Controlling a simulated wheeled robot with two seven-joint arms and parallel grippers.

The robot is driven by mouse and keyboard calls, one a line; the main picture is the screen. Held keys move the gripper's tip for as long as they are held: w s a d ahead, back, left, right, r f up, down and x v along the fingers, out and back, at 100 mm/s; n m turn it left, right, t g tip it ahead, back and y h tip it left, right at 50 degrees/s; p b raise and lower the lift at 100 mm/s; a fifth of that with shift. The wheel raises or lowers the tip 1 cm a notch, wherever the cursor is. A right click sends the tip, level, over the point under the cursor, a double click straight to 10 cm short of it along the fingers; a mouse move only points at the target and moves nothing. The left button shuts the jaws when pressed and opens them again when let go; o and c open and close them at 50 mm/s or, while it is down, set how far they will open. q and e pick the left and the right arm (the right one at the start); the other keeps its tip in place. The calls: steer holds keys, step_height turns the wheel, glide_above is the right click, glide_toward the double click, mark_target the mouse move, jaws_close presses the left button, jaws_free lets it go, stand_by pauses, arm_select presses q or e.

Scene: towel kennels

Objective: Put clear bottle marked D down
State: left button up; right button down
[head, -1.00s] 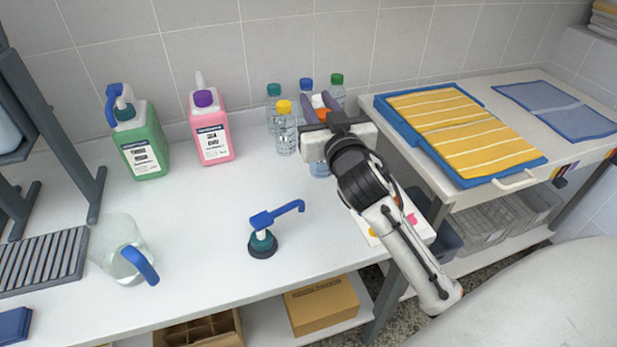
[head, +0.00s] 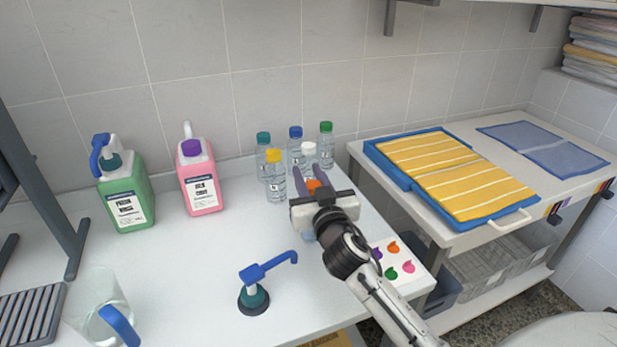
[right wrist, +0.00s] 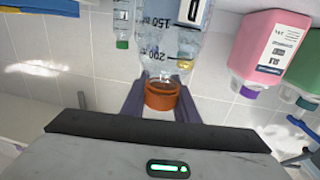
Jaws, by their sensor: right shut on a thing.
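My right gripper (head: 311,172) is shut on a clear bottle with an orange cap (head: 313,184). In the right wrist view the fingers (right wrist: 160,92) are on either side of the cap, and the clear bottle (right wrist: 172,45) shows graduation marks such as 150. In the head view the gripper hides most of this bottle, with a bluish bit of it below. My left gripper is not in view.
Clear bottles with yellow (head: 274,180), teal (head: 263,150), blue (head: 295,145), white (head: 309,150) and green (head: 326,145) caps stand just behind. A pump (head: 254,296), pink jug (head: 201,190), green jug (head: 125,195), pitcher (head: 98,310) and colour-spotted card (head: 395,262) are around. Mid-counter is clear.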

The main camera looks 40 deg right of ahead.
steer(key=shift+f, duration=0.15)
steer(key=c, duration=1.4)
jaws_free()
steer(key=shift+r+b+v, duration=0.1)
steer(key=shift+b+v, duration=0.25)
steer(key=shift+v, duration=2.65)
steer(key=shift+r+b+v, duration=0.15)
steer(key=shift+b+v, duration=0.2)
steer(key=shift+v, duration=2.65)
